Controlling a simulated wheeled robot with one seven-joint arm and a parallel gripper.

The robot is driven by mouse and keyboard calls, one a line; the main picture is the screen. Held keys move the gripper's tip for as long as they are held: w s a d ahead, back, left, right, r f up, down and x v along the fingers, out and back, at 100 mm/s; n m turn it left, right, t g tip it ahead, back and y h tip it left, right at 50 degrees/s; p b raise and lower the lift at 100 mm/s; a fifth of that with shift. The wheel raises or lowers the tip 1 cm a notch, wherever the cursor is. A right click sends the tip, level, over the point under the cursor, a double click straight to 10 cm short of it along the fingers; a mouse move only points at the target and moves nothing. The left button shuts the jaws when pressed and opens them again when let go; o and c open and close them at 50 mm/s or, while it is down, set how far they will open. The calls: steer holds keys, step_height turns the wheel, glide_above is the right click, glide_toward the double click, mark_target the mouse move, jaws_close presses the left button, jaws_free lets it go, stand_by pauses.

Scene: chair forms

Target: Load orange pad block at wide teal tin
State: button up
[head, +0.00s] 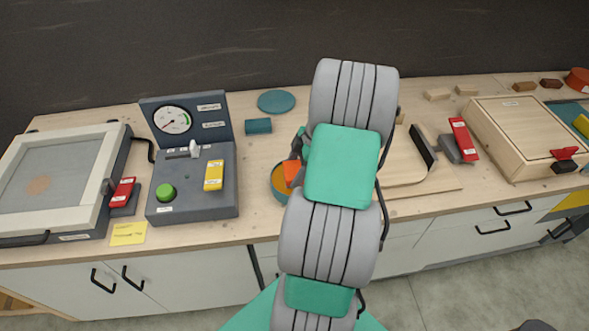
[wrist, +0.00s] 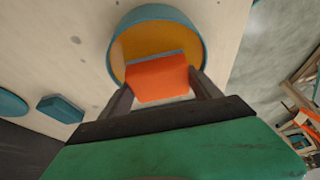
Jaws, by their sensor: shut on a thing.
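The wide teal tin (head: 278,188) stands on the wooden counter, left of my arm in the head view. It is round with an orange-yellow inside, and its rim (wrist: 198,45) also shows in the wrist view. The orange pad block (wrist: 158,78) is between the two fingers of my gripper (wrist: 163,90), which is shut on it. In the wrist view the block overlaps the tin's opening. In the head view the block (head: 291,173) shows at the tin's mouth, partly behind my arm. I cannot tell whether it touches the tin's floor.
A teal disc (head: 276,102) and a teal block (head: 258,126) lie behind the tin. A grey gauge console (head: 190,205) stands to the left. A wooden board (head: 425,185) and a pale wooden box (head: 515,140) are to the right. The counter's front edge is close to the tin.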

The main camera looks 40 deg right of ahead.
mark_target(295, 169)
steer(key=shift+f+b, duration=0.55)
steer(key=shift+b, duration=0.15)
stand_by(1.5)
steer(key=shift+r+p, duration=1.95)
steer(key=shift+r, duration=1.6)
